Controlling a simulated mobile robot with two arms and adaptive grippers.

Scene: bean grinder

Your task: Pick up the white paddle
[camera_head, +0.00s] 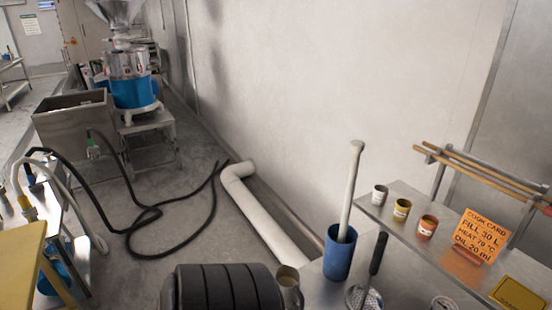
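The white paddle (350,190) stands nearly upright, leaning slightly to the right, in a blue cylindrical container (339,262). Its rounded end is at the top. Its lower end is hidden inside the container. The container stands on the metal table at the lower right, left of the raised shelf. Neither my left nor my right gripper is in view.
Several small cans, including a white one (379,195), and an orange cook card (481,236) stand on the shelf (455,268). Wooden rods (480,172) lie behind.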

